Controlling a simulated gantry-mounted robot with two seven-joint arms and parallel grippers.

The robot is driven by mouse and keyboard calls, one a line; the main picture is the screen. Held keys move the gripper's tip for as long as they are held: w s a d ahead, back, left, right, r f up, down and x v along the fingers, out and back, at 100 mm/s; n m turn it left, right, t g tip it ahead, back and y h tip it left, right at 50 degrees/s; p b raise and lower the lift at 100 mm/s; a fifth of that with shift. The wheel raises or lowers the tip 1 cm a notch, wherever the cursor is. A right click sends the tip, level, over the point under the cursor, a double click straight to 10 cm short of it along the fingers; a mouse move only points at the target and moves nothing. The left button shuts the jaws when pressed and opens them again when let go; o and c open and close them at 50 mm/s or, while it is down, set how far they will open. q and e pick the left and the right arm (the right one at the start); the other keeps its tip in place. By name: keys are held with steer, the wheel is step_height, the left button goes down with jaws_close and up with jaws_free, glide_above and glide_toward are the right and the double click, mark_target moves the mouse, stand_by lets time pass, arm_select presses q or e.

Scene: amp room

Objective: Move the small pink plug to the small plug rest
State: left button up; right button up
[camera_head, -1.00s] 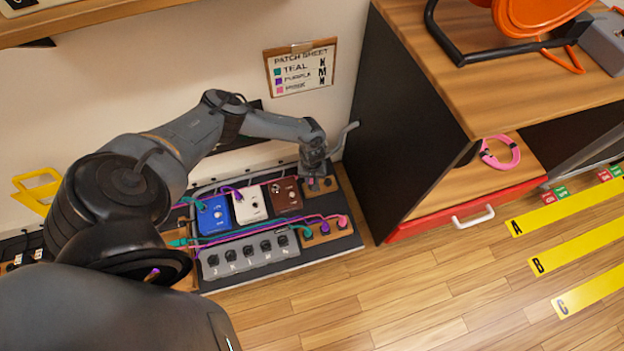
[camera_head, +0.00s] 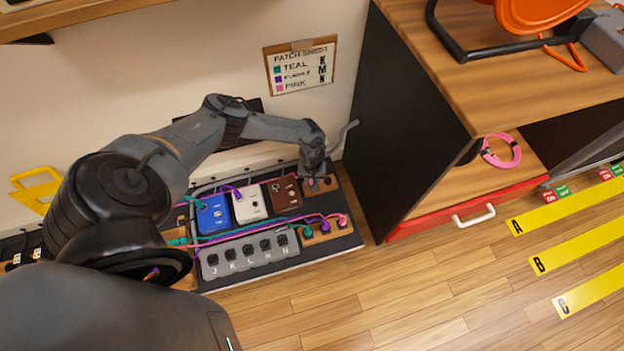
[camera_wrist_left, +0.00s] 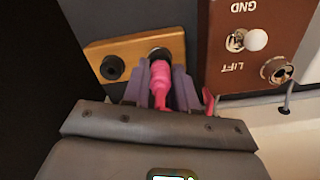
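The small pink plug (camera_wrist_left: 165,85) stands between the two fingers of my left gripper (camera_wrist_left: 163,78) in the left wrist view. Its far end meets the right-hand socket of a small wooden block (camera_wrist_left: 100,48), which looks like the small plug rest; how deep it sits is hidden. The block's other socket (camera_wrist_left: 112,67) is empty. In the head view my left gripper (camera_head: 313,172) points down over this block (camera_head: 331,188), at the board's back right corner. The fingers lie close along the plug and look shut on it. My right gripper is not in view.
A brown pedal (camera_head: 285,193) stands close beside the block. A white pedal (camera_head: 249,203) and a blue pedal (camera_head: 214,216) follow leftward. Another wooden block (camera_head: 314,238) holds teal, purple and pink plugs with cables. A black cabinet side (camera_head: 400,120) rises close to the right.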

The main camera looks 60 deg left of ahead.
arm_select(q)
steer(key=o, duration=0.4)
step_height(320, 180, up, 10)
steer(key=p, duration=0.8)
steer(key=shift+r, duration=0.4)
